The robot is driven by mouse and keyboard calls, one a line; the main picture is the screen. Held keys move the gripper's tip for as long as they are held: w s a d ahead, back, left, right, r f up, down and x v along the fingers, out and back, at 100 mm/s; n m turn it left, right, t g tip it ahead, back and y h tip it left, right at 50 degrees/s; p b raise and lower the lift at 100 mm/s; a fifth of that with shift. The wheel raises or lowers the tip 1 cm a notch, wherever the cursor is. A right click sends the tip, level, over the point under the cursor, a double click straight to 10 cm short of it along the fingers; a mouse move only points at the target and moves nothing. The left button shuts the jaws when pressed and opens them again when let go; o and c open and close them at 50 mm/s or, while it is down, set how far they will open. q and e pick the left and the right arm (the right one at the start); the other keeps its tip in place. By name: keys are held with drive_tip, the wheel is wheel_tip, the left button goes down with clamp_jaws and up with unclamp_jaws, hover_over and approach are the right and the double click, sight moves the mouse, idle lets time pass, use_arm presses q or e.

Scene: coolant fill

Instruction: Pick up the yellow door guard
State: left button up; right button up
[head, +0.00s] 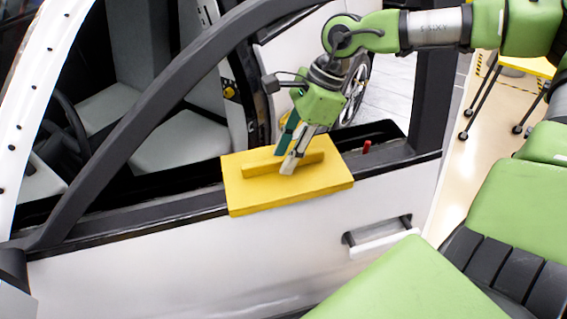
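The yellow door guard (247,194) is a flat block with a raised bar handle (256,168) on top. It lies across the window sill of the white car door (200,255). My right gripper (284,162) points down at the middle of the handle. One finger is on the far side of the bar and the other on the near side. Whether the fingers press on the bar cannot be told. The guard appears to rest on the sill. My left gripper is not in view.
The dark door frame (165,110) slopes up left of the guard. A door handle (378,235) sticks out below right. A small red pin (367,147) stands on the sill right of the guard. Grey seats (180,140) show inside the car. A yellow-topped table (528,66) stands behind right.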

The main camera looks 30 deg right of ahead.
clamp_jaws()
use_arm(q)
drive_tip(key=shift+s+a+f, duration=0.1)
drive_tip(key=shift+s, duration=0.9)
use_arm(e)
drive_tip(key=shift+r, duration=0.1)
